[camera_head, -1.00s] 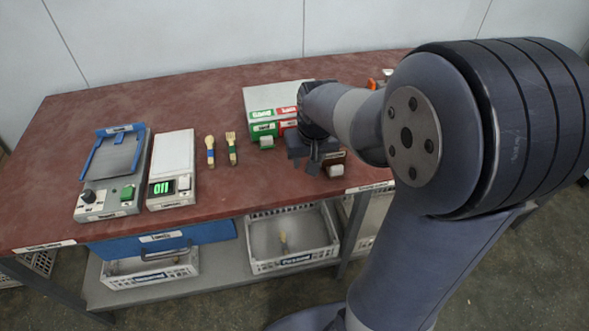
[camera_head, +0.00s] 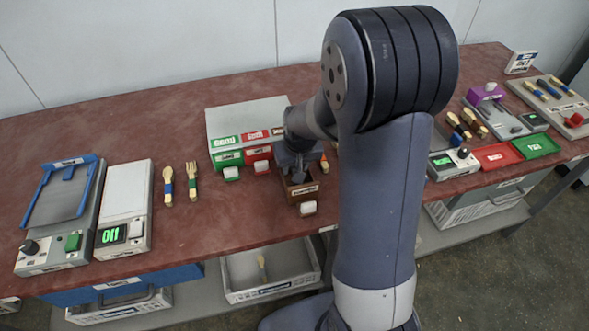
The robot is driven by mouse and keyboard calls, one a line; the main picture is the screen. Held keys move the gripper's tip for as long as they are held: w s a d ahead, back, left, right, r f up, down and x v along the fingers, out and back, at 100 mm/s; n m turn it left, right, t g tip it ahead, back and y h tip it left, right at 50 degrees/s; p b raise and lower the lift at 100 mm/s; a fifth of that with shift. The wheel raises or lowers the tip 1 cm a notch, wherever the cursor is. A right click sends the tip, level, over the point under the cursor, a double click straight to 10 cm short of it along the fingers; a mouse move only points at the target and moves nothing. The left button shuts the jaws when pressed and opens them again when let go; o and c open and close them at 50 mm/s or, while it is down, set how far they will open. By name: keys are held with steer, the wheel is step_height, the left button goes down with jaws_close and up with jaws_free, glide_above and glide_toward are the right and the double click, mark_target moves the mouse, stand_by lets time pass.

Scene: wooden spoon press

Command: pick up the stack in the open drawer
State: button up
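The open drawer (camera_head: 301,193) is a small brown box with a label and a white knob (camera_head: 308,208). It sticks out at the front of the grey-topped cabinet (camera_head: 245,116). My gripper (camera_head: 297,177) points down over the drawer, with its fingertips at or inside the drawer opening. The gripper and the dark interior hide the drawer's contents, so I cannot make out the stack. I cannot tell whether the fingers are apart or closed on something.
Green and red drawer fronts (camera_head: 228,159) are shut left of the open drawer. A wooden spoon (camera_head: 168,186) and fork (camera_head: 192,181) lie further left, beside a white device (camera_head: 124,208). Trays and another device stand right of my arm. The red tabletop (camera_head: 235,215) is clear in front.

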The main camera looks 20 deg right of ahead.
steer(key=shift+w+f, duration=0.1)
steer(key=shift+f, duration=0.35)
steer(key=shift+c, duration=0.6)
jaws_close()
